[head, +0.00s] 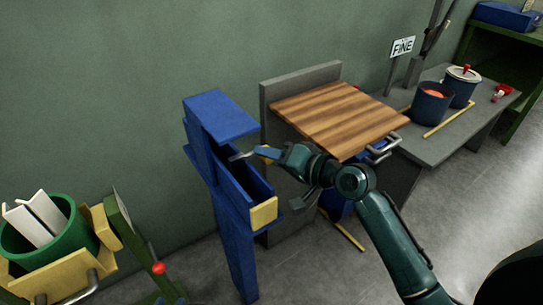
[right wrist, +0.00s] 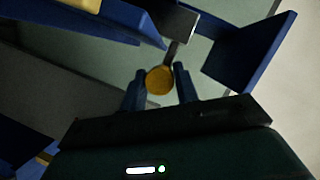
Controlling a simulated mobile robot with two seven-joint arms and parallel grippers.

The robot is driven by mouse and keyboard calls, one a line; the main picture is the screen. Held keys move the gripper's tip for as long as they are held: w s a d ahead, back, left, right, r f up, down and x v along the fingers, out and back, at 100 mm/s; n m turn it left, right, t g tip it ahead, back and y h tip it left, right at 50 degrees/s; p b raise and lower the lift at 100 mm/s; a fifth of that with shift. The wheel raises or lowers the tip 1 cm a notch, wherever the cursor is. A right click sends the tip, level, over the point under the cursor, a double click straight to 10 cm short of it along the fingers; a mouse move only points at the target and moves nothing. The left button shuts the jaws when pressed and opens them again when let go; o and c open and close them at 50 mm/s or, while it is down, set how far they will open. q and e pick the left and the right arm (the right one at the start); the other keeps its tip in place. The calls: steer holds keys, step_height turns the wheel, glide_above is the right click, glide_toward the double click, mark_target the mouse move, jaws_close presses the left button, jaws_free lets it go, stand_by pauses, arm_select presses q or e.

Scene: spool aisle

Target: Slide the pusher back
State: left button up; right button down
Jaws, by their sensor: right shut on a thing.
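A blue stand (head: 236,262) carries a blue trough (head: 262,186) with a yellow block (head: 263,213) at its near end. The pusher's round yellow knob (right wrist: 159,80) is between the two fingers of my right gripper (right wrist: 160,86) in the right wrist view. A short grey rod runs from the knob to a dark grey block (right wrist: 179,22). In the head view my right gripper (head: 270,156) reaches in from the right at the trough's upper side and is shut on the knob, which it largely hides. My left gripper is not in view.
A grey cabinet with a striped wooden board (head: 340,112) stands close behind my right arm. A grey bench (head: 445,145) with blue pots is at right. A green tub (head: 45,235) with white pieces and a red-knobbed green lever (head: 128,232) are at lower left.

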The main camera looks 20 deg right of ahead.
steer(key=w, duration=0.1)
steer(key=w+a, duration=0.1)
steer(key=w, duration=0.2)
steer(key=shift+w+a, duration=0.1)
steer(key=shift+a, duration=0.15)
steer(key=c, duration=1.1)
jaws_free()
steer(key=shift+o, duration=0.2)
steer(key=v, duration=1.3)
steer(key=shift+r, duration=0.15)
